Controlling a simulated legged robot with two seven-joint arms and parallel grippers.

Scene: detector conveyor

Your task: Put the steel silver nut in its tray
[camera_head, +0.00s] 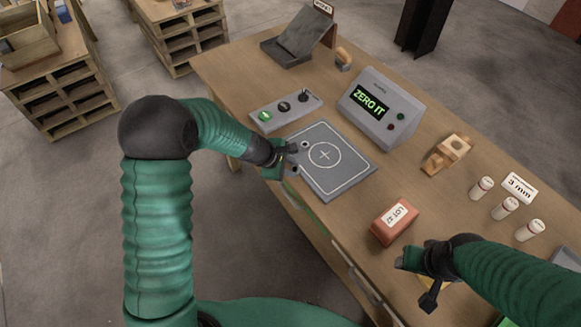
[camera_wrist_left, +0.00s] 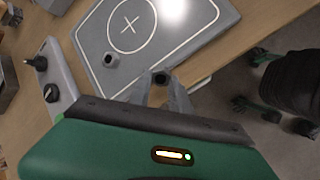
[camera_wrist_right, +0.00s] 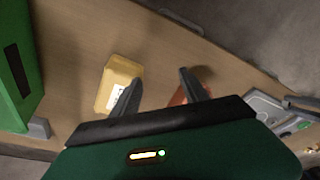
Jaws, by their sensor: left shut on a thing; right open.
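My left gripper (camera_head: 291,158) is at the near left edge of the grey plate marked with a circle and cross (camera_head: 333,181). In the left wrist view its fingers (camera_wrist_left: 163,88) are shut on a small dark grey nut (camera_wrist_left: 160,77), held at the plate's edge. Whether the nut touches the plate is unclear. A second grey nut (camera_wrist_left: 111,60) lies on the plate beside it. My right gripper (camera_head: 432,278) is open and empty near the front of the table. In the right wrist view, its fingers (camera_wrist_right: 160,85) are apart. A grey tray (camera_head: 531,231) shows partly at the right edge.
A red "LOT 42" block (camera_head: 394,222) lies between the plate and my right gripper. A yellow block (camera_wrist_right: 118,84) is beside that gripper.

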